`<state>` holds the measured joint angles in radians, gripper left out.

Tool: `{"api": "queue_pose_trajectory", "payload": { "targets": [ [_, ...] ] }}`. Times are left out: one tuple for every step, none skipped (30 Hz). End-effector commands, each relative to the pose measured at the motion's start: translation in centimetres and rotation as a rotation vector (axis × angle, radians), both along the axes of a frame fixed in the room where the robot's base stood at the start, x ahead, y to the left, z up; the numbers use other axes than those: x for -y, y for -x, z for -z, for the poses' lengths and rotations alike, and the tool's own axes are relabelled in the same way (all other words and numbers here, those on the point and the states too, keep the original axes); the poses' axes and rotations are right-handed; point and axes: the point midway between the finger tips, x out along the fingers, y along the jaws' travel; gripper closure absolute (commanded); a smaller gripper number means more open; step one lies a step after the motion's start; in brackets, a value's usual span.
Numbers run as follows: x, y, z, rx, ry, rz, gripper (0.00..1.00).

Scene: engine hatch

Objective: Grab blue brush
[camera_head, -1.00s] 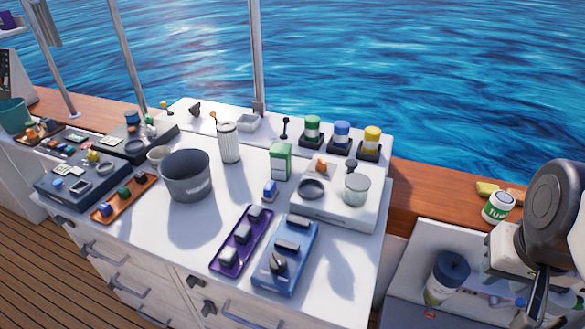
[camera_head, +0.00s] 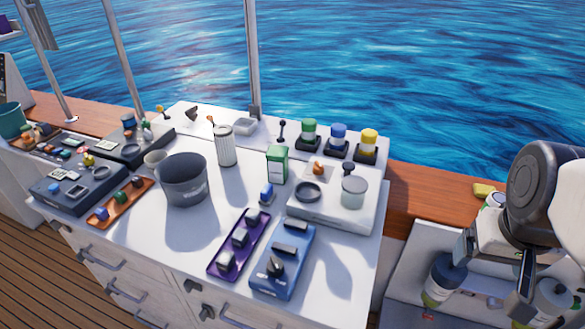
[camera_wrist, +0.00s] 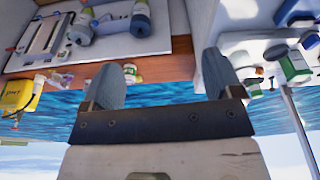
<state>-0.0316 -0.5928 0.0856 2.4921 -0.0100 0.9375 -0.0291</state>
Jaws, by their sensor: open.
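I cannot pick out a blue brush with certainty in either view. A small upright blue item on a pale base (camera_head: 266,193) stands on the white worktop beside a green box, but it is too small to tell what it is. My gripper (camera_head: 492,279) is at the right in the head view, above the lower white side bench and well apart from that item. Its two fingers are spread and empty. The wrist view also shows the open gripper (camera_wrist: 160,65), with nothing between its fingers.
The white worktop (camera_head: 335,262) holds a grey bucket (camera_head: 183,180), a purple tray (camera_head: 239,243), a blue switch box (camera_head: 283,262) and a green box (camera_head: 277,164). Bottles stand on the side bench under my gripper. A yellow container (camera_wrist: 18,94) shows in the wrist view.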

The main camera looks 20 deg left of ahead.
Motion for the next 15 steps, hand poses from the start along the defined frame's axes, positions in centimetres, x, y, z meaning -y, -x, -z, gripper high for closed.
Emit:
{"api": "queue_pose_trajectory", "payload": {
  "targets": [
    [-0.6, -0.9, -0.1, -0.006, 0.003, -0.031, 0.15],
    [-0.9, -1.4, -0.2, -0.009, 0.006, -0.05, 0.15],
    [-1.4, -2.3, -0.3, -0.014, 0.009, -0.078, 0.15],
    [-1.8, -2.9, -0.4, -0.016, 0.011, -0.102, 0.15],
    [-2.3, -3.5, -0.4, -0.02, 0.014, -0.124, 0.15],
    [-2.9, -4.4, -0.5, -0.025, 0.018, -0.158, 0.15],
    [-3.4, -5.1, -0.5, -0.03, 0.021, -0.182, 0.15],
    [-4.0, -5.8, -0.5, -0.033, 0.024, -0.208, 0.15],
    [-4.7, -6.7, -0.5, -0.037, 0.027, -0.241, 0.15],
    [-5.3, -7.3, -0.5, -0.041, 0.03, -0.267, 0.15],
    [-5.9, -8.0, -0.5, -0.044, 0.033, -0.291, 0.15],
    [-6.7, -8.8, -0.4, -0.049, 0.038, -0.325, 0.15],
    [-7.3, -9.5, -0.3, -0.052, 0.04, -0.35, 0.15],
    [-7.9, -10.1, -0.3, -0.054, 0.043, -0.376, 0.15],
    [-8.8, -11.0, -0.2, -0.059, 0.047, -0.408, 0.15]
  ]
}}
